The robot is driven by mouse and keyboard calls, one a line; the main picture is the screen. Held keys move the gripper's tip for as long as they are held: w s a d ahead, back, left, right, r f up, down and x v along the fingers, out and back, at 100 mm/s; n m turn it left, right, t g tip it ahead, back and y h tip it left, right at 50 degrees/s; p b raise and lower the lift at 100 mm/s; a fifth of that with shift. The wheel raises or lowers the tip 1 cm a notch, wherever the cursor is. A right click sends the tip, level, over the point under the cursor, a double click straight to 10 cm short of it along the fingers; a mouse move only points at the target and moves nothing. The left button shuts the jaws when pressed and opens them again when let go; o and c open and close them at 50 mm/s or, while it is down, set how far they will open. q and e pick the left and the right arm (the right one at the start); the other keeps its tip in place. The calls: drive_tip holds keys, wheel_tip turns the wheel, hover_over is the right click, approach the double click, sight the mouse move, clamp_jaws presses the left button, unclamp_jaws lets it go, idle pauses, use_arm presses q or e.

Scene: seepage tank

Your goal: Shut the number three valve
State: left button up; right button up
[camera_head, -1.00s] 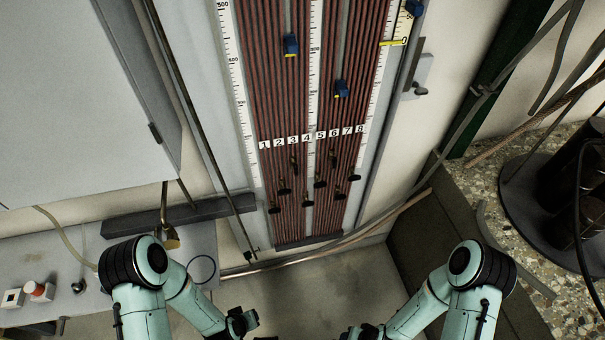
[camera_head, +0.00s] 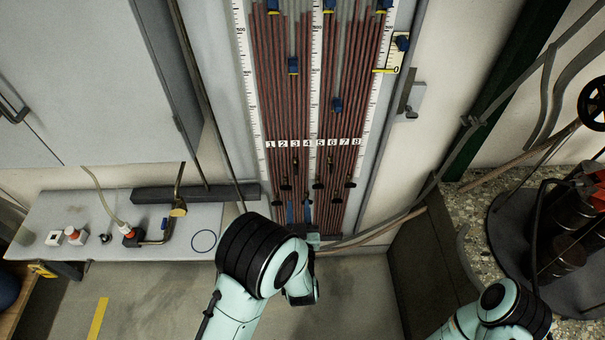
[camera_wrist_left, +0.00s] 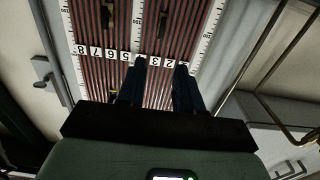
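The tube panel (camera_head: 305,110) carries a row of number labels 1 to 8 with small black valves below it. The number three valve (camera_head: 296,166) sits high in the staggered valve group, under label 3. In the left wrist view, which is turned upside down, it seems to be the dark handle (camera_wrist_left: 163,24) near the top, roughly along its tube. My left gripper (camera_head: 298,211) is in front of the lower panel, below the number three valve. Its two blue fingers are apart with nothing between them, also in the left wrist view (camera_wrist_left: 160,75). My right gripper is out of view.
Neighbouring valves crowd close, such as the number two valve (camera_head: 286,187) and the number six valve (camera_head: 331,162). Blue sliders (camera_head: 293,66) sit higher up. A grey shelf (camera_head: 110,225) with small fittings is at left; a dark round stand (camera_head: 510,235) is at right.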

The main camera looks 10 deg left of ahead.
sight(296, 169)
use_arm(q)
drive_tip(key=x, duration=1.2)
drive_tip(key=shift+w+a+f+p, duration=0.15)
drive_tip(key=shift+w+a+p, duration=0.05)
drive_tip(key=shift+w+p, duration=0.15)
drive_tip(key=shift+c, duration=0.3)
clamp_jaws()
